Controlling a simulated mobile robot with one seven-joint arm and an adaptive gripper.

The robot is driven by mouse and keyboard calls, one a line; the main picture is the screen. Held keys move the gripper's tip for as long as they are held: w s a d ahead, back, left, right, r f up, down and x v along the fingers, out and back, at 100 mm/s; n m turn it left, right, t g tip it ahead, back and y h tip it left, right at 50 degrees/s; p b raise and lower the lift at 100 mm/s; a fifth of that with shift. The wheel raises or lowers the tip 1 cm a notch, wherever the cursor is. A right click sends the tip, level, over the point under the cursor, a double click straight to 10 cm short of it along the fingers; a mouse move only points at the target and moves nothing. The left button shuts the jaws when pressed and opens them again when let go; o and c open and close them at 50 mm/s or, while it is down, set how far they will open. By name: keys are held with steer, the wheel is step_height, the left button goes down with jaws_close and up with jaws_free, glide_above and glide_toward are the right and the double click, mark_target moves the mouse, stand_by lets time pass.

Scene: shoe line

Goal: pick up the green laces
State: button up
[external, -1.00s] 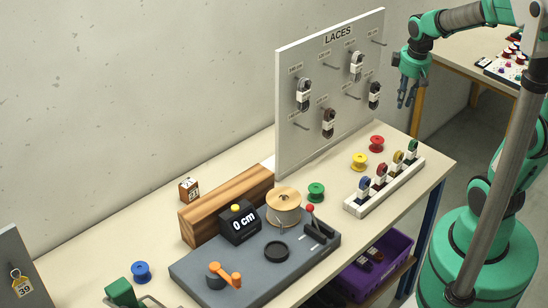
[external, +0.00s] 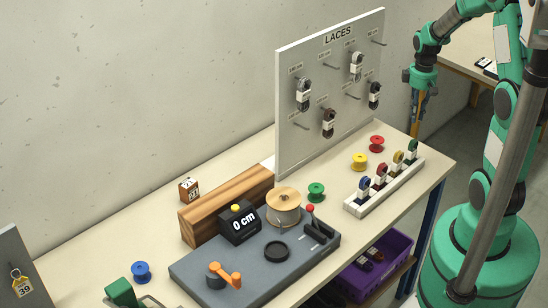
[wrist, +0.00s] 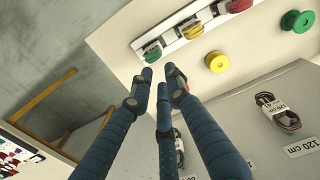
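The green laces (external: 412,149) are a small dark green bundle at the right end of a white rack (external: 352,207), on the table. They also show in the wrist view (wrist: 152,53), just beyond my fingertips. My gripper (external: 416,132) points down behind the table's far right part, near the lace board's right edge. In the wrist view my gripper's fingers (wrist: 162,76) are apart, with nothing held between them. The fingers partly cover the area just below the green laces.
Yellow (external: 397,160), red (external: 381,173) and blue (external: 364,187) laces share the rack. Red (external: 377,143), yellow (external: 359,161) and green (external: 316,191) spools stand nearby. The upright lace board (external: 330,65) with pegs and hanging laces is close to my gripper.

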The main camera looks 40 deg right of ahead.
mark_target(411, 143)
steer(key=shift+f, duration=0.15)
steer(key=shift+f+b, duration=0.5)
steer(key=shift+f, duration=3.7)
steer(key=shift+f+b, duration=0.45)
steer(key=shift+f, duration=2.15)
jaws_close()
